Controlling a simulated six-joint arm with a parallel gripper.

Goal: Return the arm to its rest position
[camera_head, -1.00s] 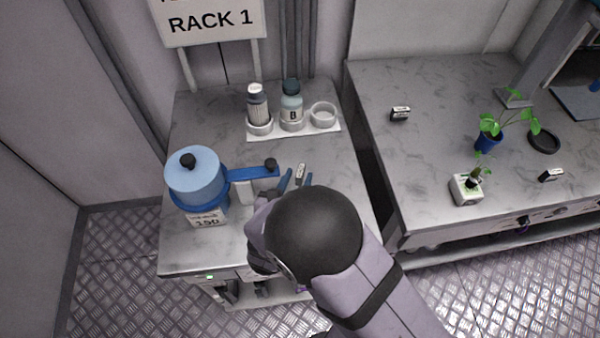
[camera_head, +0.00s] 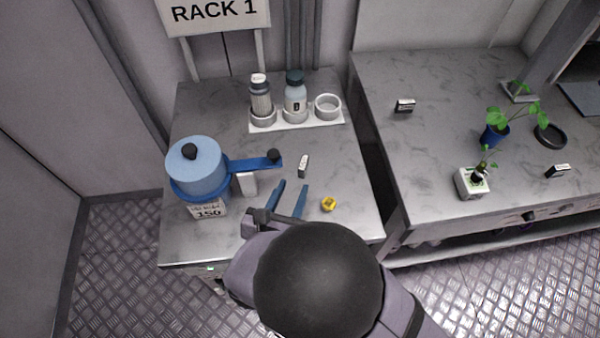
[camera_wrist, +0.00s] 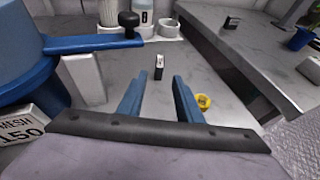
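My gripper (camera_head: 289,199) is over the front of the left table, its two blue fingers spread apart with nothing between them. It is open in the wrist view too (camera_wrist: 158,98). A small black-and-white block (camera_head: 303,166) stands on the table just beyond the fingertips; it also shows in the wrist view (camera_wrist: 159,67). A small yellow piece (camera_head: 328,204) lies to the right of the fingers and also shows in the wrist view (camera_wrist: 203,102). My arm hides the table's front edge.
A blue pot-like device (camera_head: 197,170) with a handle stands at left, near the gripper. A white holder (camera_head: 335,121) at the back carries two bottles (camera_head: 261,96) (camera_head: 295,92) and has one empty ring. The right table (camera_head: 440,150) bears plants and small blocks, across a gap.

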